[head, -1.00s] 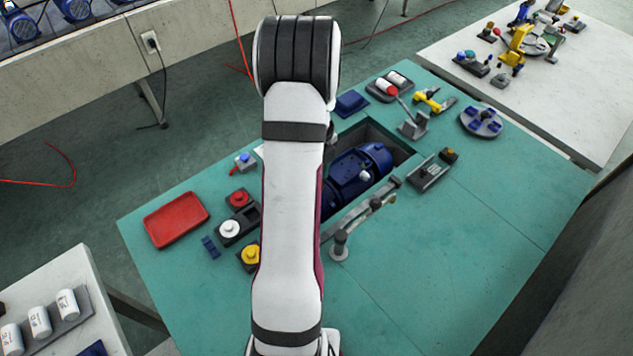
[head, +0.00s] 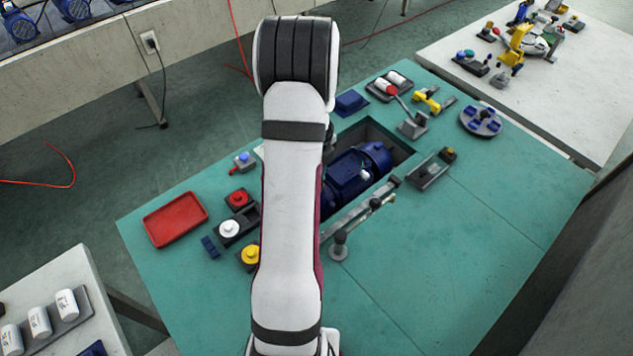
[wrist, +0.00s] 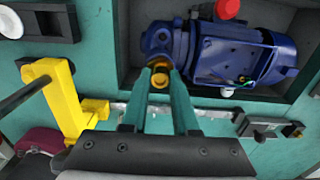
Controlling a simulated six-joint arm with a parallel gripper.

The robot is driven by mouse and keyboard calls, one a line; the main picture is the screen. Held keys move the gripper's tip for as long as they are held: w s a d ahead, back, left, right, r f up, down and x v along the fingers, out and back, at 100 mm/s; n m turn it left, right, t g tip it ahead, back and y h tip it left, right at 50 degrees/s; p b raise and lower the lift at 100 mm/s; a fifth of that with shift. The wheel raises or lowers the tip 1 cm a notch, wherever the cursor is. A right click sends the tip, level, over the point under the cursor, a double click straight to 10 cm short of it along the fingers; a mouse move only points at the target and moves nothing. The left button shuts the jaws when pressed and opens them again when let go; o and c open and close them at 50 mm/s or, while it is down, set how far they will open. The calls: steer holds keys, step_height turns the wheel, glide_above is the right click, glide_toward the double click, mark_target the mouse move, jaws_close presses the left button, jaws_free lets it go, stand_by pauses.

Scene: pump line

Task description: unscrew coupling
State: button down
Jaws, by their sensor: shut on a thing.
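The blue pump motor (head: 345,178) sits in a rectangular recess in the teal table, partly hidden behind my arm in the head view. In the wrist view the motor (wrist: 245,58) lies just beyond my gripper. My gripper (wrist: 160,66) has its teal fingers closed around a small brass-coloured round part (wrist: 159,80), which looks like the coupling, at the motor's left end. The fingers hide its sides, so I cannot tell how far it is threaded. My gripper is hidden behind my arm in the head view.
A yellow bracket (wrist: 62,100) stands close to the left of my gripper. A rail with a lever (head: 360,215) runs along the recess's near edge. A red tray (head: 176,219) and several button blocks lie on the left. The table's front right is clear.

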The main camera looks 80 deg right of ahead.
steer(key=n, duration=0.6)
steer(key=shift+n, duration=0.4)
steer(key=n, duration=0.7)
steer(key=n, duration=0.7)
steer(key=shift+r, duration=0.1)
steer(key=n, duration=0.4)
steer(key=shift+n, duration=0.4)
steer(key=n, duration=0.9)
